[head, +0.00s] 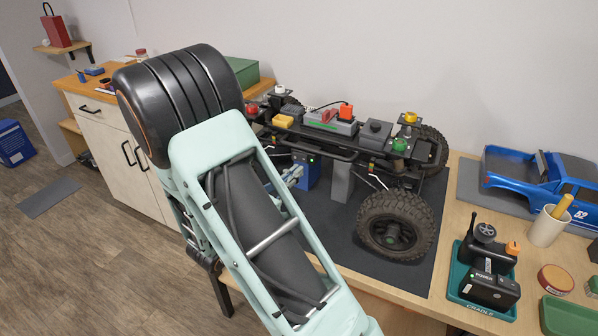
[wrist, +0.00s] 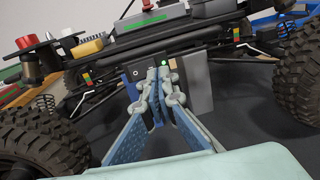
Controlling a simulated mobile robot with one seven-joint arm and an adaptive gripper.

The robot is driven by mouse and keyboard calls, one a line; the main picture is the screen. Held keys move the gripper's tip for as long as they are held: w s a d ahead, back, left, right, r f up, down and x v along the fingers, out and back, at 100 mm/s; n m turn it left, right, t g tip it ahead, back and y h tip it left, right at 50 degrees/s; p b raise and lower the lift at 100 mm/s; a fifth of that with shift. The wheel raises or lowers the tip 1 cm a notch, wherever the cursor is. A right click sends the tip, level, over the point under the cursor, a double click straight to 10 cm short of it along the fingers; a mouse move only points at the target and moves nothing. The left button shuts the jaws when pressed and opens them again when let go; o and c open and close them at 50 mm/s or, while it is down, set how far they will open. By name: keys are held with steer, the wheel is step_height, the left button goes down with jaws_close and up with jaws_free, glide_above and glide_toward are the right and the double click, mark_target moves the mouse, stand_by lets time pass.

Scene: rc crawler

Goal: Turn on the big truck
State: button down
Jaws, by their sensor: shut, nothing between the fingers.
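The big truck is a bare crawler chassis (head: 340,131) with large knobby tyres, raised above a dark mat. In the wrist view its chassis (wrist: 150,40) spans the top, with a tyre on each side. Under the rail is a dark panel (wrist: 137,73) with a small round mark and a lit green light (wrist: 164,64). My gripper (wrist: 160,78) is shut and empty, its fingertips together in front of this panel just below the light. I cannot tell whether they touch it. In the head view my gripper (head: 294,173) is partly hidden by my arm, beside a blue box (head: 310,178).
A grey stand (head: 341,180) is under the chassis. At right are a blue truck body (head: 540,178), a cup (head: 546,228) and a green cradle tray (head: 462,287) holding a controller (head: 487,252) and a black power unit (head: 490,289). The front tyre (head: 396,225) is close to my gripper's right.

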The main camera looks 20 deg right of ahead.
steer(key=s+d+v, duration=0.1)
steer(key=s+v, duration=0.1)
steer(key=v, duration=0.7)
steer(key=shift+s+a, duration=0.25)
